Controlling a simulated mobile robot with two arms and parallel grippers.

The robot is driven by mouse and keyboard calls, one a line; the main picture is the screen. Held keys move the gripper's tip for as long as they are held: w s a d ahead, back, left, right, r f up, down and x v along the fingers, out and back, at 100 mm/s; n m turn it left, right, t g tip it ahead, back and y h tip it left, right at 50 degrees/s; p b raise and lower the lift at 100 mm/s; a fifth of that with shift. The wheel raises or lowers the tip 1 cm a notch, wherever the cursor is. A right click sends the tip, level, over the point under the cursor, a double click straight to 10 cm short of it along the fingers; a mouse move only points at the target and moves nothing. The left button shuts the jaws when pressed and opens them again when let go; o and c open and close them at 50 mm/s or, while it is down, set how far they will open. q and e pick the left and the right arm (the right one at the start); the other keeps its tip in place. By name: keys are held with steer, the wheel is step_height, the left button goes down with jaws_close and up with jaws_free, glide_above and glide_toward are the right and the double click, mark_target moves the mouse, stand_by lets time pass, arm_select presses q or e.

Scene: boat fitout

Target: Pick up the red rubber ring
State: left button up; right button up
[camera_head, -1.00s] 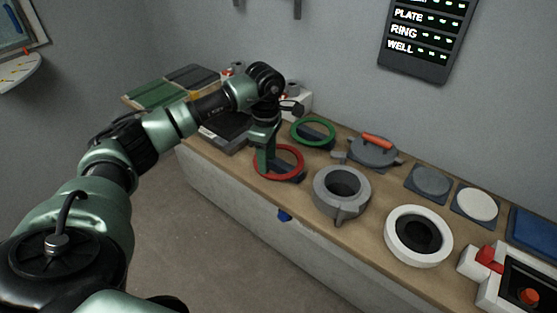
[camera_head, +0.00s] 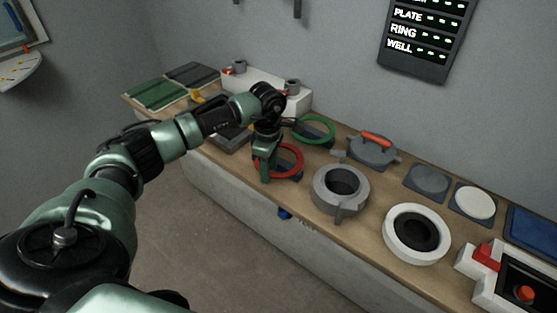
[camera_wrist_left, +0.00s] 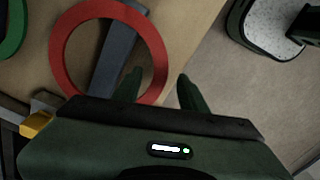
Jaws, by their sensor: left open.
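The red rubber ring (camera_head: 298,163) lies on the wooden bench top, partly over a dark blue pad (camera_head: 288,175). My left gripper (camera_head: 263,177) points down at the ring's left side and hides part of it in the head view. In the left wrist view, the left gripper (camera_wrist_left: 159,84) is open and empty. I cannot tell how far the fingertips are above the bench. My right gripper is not in view.
A green ring (camera_head: 329,128) lies behind the red one. A grey round housing (camera_head: 322,192) stands close to its right, then a white ring (camera_head: 391,235). A lidded grey piece with an orange handle (camera_head: 376,140) is farther back. The bench's front edge is near the gripper.

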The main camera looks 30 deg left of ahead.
arm_select(q)
steer(key=shift+f, duration=0.1)
jaws_close()
stand_by(0.4)
